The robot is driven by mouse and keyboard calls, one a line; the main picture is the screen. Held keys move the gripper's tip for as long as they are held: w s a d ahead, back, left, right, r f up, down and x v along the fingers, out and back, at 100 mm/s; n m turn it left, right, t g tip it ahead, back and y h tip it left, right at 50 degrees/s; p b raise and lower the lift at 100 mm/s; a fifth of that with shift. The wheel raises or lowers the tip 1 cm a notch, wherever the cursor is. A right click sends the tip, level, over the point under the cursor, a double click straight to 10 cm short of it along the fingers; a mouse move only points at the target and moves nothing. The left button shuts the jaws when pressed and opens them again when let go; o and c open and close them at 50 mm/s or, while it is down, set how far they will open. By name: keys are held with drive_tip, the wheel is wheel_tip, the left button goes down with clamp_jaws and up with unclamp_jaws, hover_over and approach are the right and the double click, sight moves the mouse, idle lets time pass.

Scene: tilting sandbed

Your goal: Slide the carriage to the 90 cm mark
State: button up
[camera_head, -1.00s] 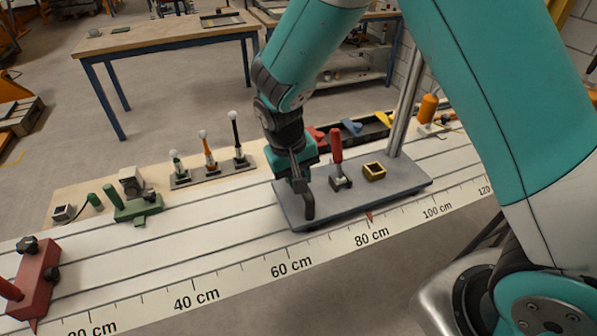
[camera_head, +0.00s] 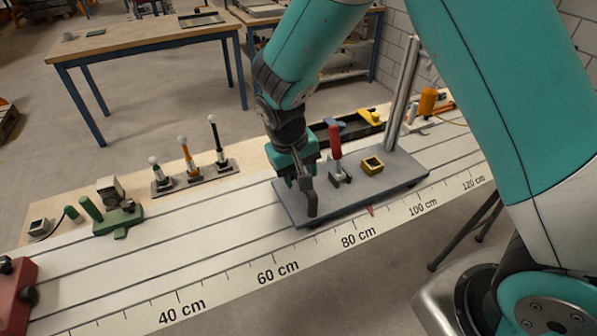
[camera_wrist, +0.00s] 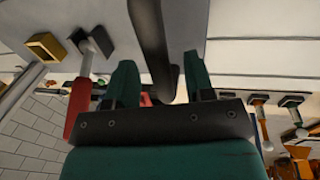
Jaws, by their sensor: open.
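The carriage is a flat grey plate (camera_head: 350,187) on the white grooved rail bed (camera_head: 200,236). Its red pointer (camera_head: 371,210) stands between the 80 cm and 100 cm labels, nearer 80. A dark upright post (camera_head: 311,203) rises from the plate's left end; it also shows in the wrist view (camera_wrist: 153,45). My gripper (camera_head: 300,178) is over that end. In the wrist view its two green fingers (camera_wrist: 160,78) are apart, one on each side of the post. Whether either finger touches it I cannot tell.
The plate also carries a red-handled clamp (camera_head: 336,155), a yellow square block (camera_head: 372,165) and a tall metal column (camera_head: 403,95). A red stop (camera_head: 16,292) is at the far left.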

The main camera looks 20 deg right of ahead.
drive_tip(key=shift+r, duration=0.1)
drive_tip(key=a+r+b, duration=0.1)
drive_tip(key=a+r, duration=0.2)
drive_tip(key=r, duration=1.4)
drive_tip(key=shift+s+a+b, duration=0.15)
drive_tip(key=shift+s+b, duration=0.1)
drive_tip(key=shift+b, duration=0.1)
drive_tip(key=w+d+y+p, duration=0.2)
drive_tip(key=d+y+p, duration=0.2)
drive_tip(key=d, duration=0.3)
drive_tip(key=a+f+p, duration=0.1)
drive_tip(key=f, duration=0.4)
drive_tip(key=a+f+p, duration=0.1)
drive_tip(key=f, duration=0.5)
drive_tip(key=a+f+p, duration=0.1)
drive_tip(key=f, duration=0.5)
drive_tip(key=shift+s+f, duration=0.2)
